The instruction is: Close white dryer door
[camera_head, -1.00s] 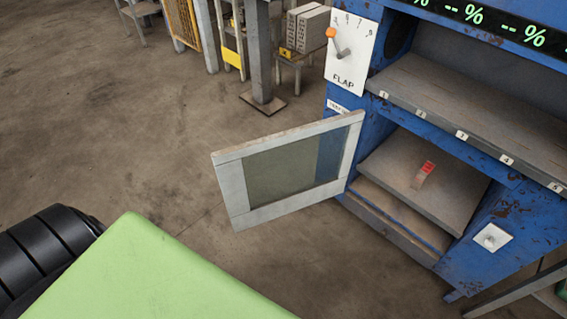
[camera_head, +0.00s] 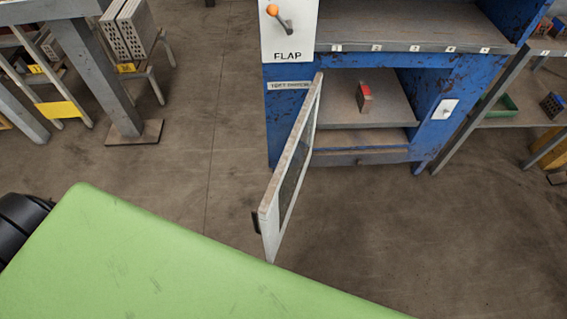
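The white dryer door (camera_head: 272,212) stands wide open in the head view, hinged at the left side of the blue dryer's lower opening and pointing toward me. I see it nearly edge-on, with its glass pane turned to the right. The blue dryer (camera_head: 431,105) stands at the upper middle, its lower chamber open. A small brick with a red top (camera_head: 364,98) sits on the grey shelf (camera_head: 334,106) inside. Neither of my grippers is in view.
My green body panel fills the lower left. Left of the dryer stand a grey post (camera_head: 100,70) and a rack with grey bricks (camera_head: 128,28). A side table with a green tray (camera_head: 500,108) stands at right. Floor is clear right of the door.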

